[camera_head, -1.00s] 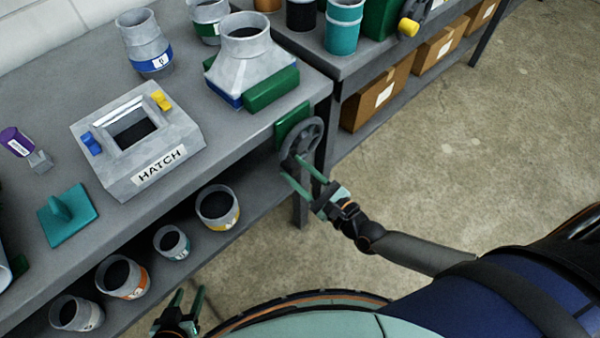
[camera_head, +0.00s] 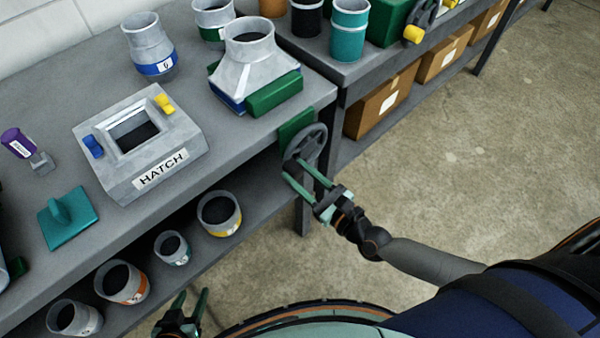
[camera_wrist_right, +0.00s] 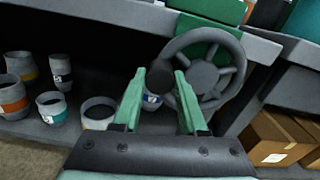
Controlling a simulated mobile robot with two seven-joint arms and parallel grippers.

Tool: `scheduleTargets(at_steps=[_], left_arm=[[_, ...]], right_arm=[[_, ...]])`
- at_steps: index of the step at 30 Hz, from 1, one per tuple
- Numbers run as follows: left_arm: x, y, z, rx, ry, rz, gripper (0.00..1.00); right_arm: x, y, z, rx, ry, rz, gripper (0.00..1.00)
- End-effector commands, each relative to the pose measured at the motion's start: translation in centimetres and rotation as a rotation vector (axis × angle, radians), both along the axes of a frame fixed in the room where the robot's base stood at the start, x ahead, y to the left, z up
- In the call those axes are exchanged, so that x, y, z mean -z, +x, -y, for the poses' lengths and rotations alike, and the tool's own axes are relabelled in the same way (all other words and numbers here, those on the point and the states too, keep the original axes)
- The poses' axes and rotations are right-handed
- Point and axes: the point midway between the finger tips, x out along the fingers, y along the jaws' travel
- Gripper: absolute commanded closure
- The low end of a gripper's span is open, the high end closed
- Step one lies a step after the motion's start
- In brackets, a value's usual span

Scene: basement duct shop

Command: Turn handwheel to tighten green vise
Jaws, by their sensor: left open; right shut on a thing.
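The green vise (camera_head: 273,93) is at the right end of the bench, its green jaw against a grey square-to-round duct piece (camera_head: 247,52). Its grey spoked handwheel (camera_head: 322,136) stands off the bench's front edge, beside a green plate (camera_head: 297,125). My right gripper (camera_head: 293,169) is at the wheel's lower left side, shut on the wheel's dark handle knob. In the right wrist view, the knob (camera_wrist_right: 160,76) sits between the green fingertips, left of the wheel hub (camera_wrist_right: 203,77). My left gripper (camera_head: 192,296) is open and empty, low in the head view, away from the vise.
A grey hatch box (camera_head: 185,178), a teal plate with a handle (camera_head: 68,222) and a blue-banded duct piece (camera_head: 150,48) stand on the bench. Several round collars sit on the shelf below. Cardboard boxes (camera_head: 382,102) are under the neighbouring bench. The floor at right is clear.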

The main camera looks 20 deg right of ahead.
Motion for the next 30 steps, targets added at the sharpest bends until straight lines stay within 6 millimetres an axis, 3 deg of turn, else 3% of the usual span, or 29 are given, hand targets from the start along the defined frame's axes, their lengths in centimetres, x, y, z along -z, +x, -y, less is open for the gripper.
scheduleTargets(at_steps=[1,2,9,20,23,30], left_arm=[[0.0,0.0,-0.1,-0.001,0.001,-0.001,0.50],[0.1,0.0,-0.1,-0.001,0.001,-0.002,0.50],[0.2,-0.1,-0.2,-0.003,0.004,-0.004,0.50],[0.3,-0.1,-0.3,-0.003,0.004,-0.004,0.50],[0.5,-0.1,-0.3,-0.003,0.005,-0.005,0.50],[1.0,-0.1,0.1,0.004,0.001,-0.011,0.50]], right_arm=[[-0.1,0.0,-0.1,0.000,0.005,0.000,1.00],[-0.1,0.0,-0.1,0.000,0.005,0.000,0.57],[-0.1,0.0,0.0,0.000,0.003,0.001,0.30],[0.0,-0.4,0.2,0.000,-0.001,0.000,0.28],[0.1,-1.6,0.7,-0.001,-0.002,-0.002,0.28],[0.3,-6.3,2.6,-0.002,-0.004,-0.003,0.28]])
